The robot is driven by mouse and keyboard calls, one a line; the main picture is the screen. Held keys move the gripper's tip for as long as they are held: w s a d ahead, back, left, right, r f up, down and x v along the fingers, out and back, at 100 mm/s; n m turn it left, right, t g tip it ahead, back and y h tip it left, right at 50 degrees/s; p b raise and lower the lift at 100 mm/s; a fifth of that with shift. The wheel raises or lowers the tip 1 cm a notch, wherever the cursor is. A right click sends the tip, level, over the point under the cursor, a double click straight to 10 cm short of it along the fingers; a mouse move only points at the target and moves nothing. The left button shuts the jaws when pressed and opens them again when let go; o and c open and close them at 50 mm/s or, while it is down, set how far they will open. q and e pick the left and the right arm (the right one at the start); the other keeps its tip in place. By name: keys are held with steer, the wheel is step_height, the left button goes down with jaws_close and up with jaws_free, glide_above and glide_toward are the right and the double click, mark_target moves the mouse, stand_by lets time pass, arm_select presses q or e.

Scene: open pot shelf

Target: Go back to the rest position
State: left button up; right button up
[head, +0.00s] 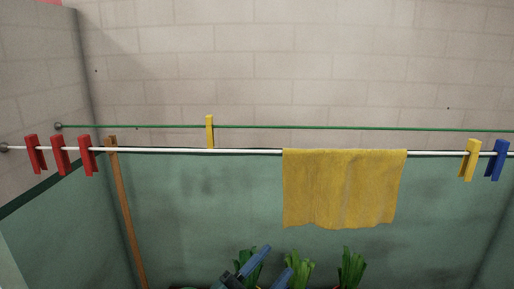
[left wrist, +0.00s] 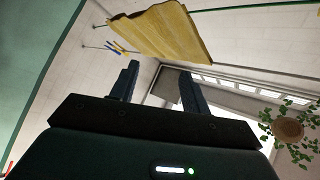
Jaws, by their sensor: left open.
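My left gripper (head: 268,268) shows at the bottom centre of the head view, below the clotheslines and in front of the plants. Its two blue fingers are apart with nothing between them. In the left wrist view the open fingers (left wrist: 158,88) point up toward a yellow cloth (left wrist: 160,32), which is apart from them. In the head view the yellow cloth (head: 345,188) hangs over the white line (head: 230,151), right of centre. My right gripper is in neither view.
Red clothespins (head: 60,155) sit on the white line at left. A yellow clothespin (head: 470,160) and a blue one (head: 497,160) are at right. Another yellow clothespin (head: 210,132) stands near the green line (head: 330,127). Green plants (head: 350,268) are below. A brown pole (head: 127,215) leans at left.

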arm_select(q)
steer(key=s+a+f+n+g+y, duration=0.1)
steer(key=s+a+f+n+y, duration=0.3)
steer(key=f, duration=0.5)
steer(key=s+a+f+n+g+y, duration=0.2)
steer(key=s+a+f+n+y, duration=0.3)
steer(key=s+a+f+n, duration=0.2)
steer(key=s+a+f+n+g+y, duration=0.2)
steer(key=s+a+f+n+y, duration=0.2)
steer(key=f, duration=0.7)
steer(key=shift+s+a+n+y, duration=0.4)
steer(key=shift+s+a+n, duration=0.3)
steer(key=shift+s+a, duration=0.45)
steer(key=shift+d, duration=0.1)
